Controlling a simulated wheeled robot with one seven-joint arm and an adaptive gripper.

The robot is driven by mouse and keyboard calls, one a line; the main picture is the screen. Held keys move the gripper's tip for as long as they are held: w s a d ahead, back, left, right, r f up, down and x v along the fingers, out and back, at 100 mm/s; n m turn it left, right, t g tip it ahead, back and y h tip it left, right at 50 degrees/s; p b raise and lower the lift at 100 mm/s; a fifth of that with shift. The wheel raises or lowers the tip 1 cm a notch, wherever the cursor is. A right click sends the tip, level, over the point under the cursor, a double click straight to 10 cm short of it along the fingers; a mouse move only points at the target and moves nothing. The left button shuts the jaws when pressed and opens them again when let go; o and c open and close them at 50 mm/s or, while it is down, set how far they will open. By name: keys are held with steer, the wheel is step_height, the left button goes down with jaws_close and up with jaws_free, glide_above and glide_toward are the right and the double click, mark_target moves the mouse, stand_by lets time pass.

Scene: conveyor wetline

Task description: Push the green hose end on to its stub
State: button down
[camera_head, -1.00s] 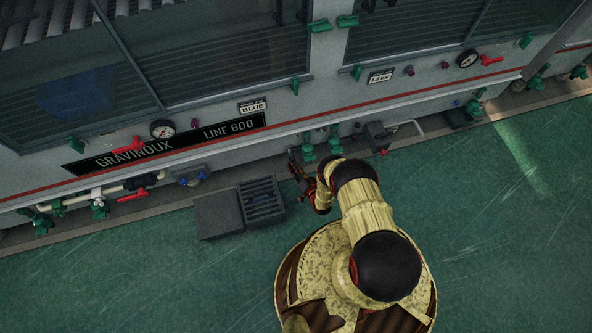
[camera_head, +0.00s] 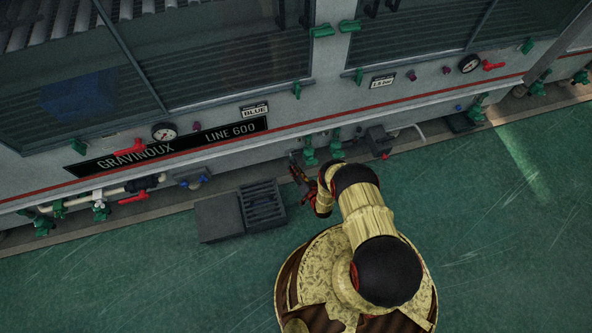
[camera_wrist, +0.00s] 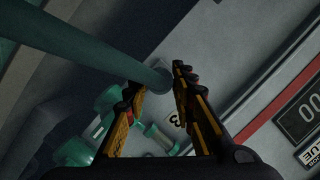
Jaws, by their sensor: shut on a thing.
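My gripper (camera_wrist: 157,88) is shut on the green hose (camera_wrist: 95,45), close to its end (camera_wrist: 160,80), in the wrist view. The hose runs from the upper left to between the two fingertips. Its round end faces the machine wall. Green fittings (camera_wrist: 75,152) and a pale green-ended stub (camera_wrist: 160,141) lie beyond the left finger, partly hidden by it. I cannot tell whether the hose end touches any stub. In the head view my gripper (camera_head: 300,180) is small and dark, just in front of the machine's lower edge, near two green valves (camera_head: 310,156).
A grey box (camera_head: 218,217) and a slatted drain box (camera_head: 262,205) stand on the floor left of my gripper. A grey pump-like block (camera_head: 377,138) with a pale pipe sits right. The green floor (camera_head: 480,220) at right is clear.

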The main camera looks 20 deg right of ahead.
steer(key=shift+w, duration=1.6)
steer(key=c, duration=1.4)
jaws_free()
steer(key=shift+s, duration=0.15)
steer(key=v, duration=1.1)
steer(key=shift+s, duration=0.35)
steer(key=shift+s+d, duration=0.1)
steer(key=shift+d, duration=0.05)
